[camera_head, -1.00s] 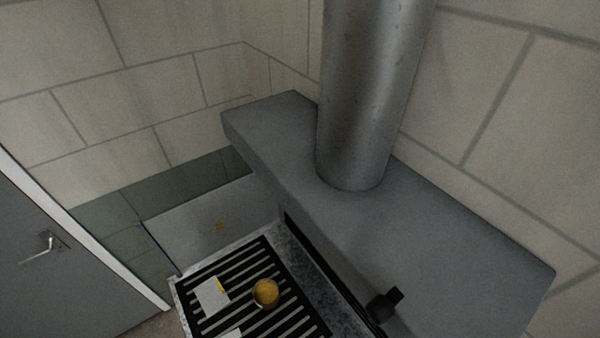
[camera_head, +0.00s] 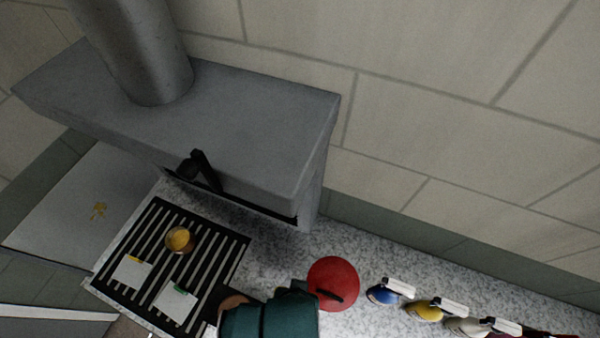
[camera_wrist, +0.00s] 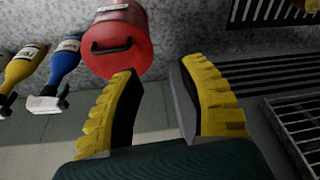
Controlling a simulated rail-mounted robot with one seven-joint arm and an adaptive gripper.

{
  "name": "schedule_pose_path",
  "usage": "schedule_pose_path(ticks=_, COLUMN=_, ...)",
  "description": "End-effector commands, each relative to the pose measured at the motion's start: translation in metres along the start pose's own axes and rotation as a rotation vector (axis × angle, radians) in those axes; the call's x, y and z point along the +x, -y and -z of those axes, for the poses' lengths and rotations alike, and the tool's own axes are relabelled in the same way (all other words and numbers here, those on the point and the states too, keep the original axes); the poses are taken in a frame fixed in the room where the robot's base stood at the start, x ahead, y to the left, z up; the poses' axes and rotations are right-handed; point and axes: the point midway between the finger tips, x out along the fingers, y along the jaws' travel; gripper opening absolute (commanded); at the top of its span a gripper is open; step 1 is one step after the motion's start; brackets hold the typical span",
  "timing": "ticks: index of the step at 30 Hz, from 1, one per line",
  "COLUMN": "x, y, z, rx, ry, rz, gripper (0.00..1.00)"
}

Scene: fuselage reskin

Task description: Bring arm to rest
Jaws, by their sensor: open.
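My gripper (camera_wrist: 155,90) shows in the wrist view with two yellow-backed, dark-padded fingers spread apart and nothing between them. A red canister (camera_wrist: 118,40) with a black handle is just beyond the left fingertip; I cannot tell whether they touch. In the head view, my teal arm (camera_head: 270,318) reaches in at the bottom, left of the red canister (camera_head: 333,282). The fingers cannot be made out in the head view.
A slatted black rack (camera_head: 205,255) holds an amber-filled cup (camera_head: 180,240) and two white cards. Several bottles, including a blue one (camera_head: 382,293) and a yellow one (camera_head: 424,311), line the speckled counter (camera_head: 285,258) at right. A grey hood (camera_head: 240,120) overhangs the rack.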

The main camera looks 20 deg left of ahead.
Motion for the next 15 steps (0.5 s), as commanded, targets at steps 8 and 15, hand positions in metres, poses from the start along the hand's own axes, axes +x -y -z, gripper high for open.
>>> schedule_pose_path(ticks=8, x=-0.091, y=-0.048, z=0.127, rx=0.143, ry=-0.482, rz=0.011, gripper=0.41)
schedule_pose_path(ticks=15, x=-0.26, y=-0.108, z=0.214, rx=0.174, ry=-1.122, rz=-0.065, gripper=0.41)
